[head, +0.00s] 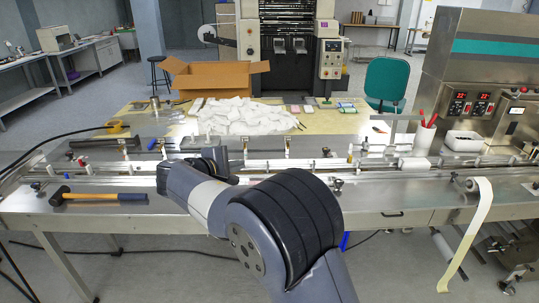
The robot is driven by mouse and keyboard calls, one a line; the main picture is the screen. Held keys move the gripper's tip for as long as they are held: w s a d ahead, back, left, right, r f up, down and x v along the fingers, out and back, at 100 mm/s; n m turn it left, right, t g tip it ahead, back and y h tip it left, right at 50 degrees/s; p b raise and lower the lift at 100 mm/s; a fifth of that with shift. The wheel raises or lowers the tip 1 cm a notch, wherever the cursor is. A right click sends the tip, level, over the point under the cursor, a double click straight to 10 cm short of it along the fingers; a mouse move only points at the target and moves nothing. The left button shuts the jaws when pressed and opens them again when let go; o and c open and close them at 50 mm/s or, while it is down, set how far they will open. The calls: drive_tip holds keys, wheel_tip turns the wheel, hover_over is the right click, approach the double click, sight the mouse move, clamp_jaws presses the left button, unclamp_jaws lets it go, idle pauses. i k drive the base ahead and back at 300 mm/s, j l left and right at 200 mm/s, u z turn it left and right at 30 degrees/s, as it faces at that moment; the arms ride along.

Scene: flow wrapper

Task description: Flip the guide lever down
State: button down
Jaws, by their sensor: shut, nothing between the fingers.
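I cannot single out the guide lever with certainty. Several small upright posts and knobs stand along the guide rail (300,163) of the steel machine bed, and one of them may be the lever. My gripper (222,158) is the dark end of my arm, low over the rail left of the picture's middle. It is shut and empty. Its fingertips are small and partly hidden by my wrist, so I cannot tell whether they touch anything. My forearm and elbow cover part of the bed's front.
A hammer (98,197) lies on the bed at the left. Behind are a heap of white packets (243,117) and an open cardboard box (215,80). A pen cup (424,138) and a control cabinet (485,75) stand right. A film strip (470,235) hangs at the front right.

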sight(395, 117)
drive_tip(key=i+l+z, duration=0.2)
drive_tip(key=i+l, duration=0.65)
drive_tip(key=i+l+z, duration=0.2)
drive_tip(key=i+l, duration=0.7)
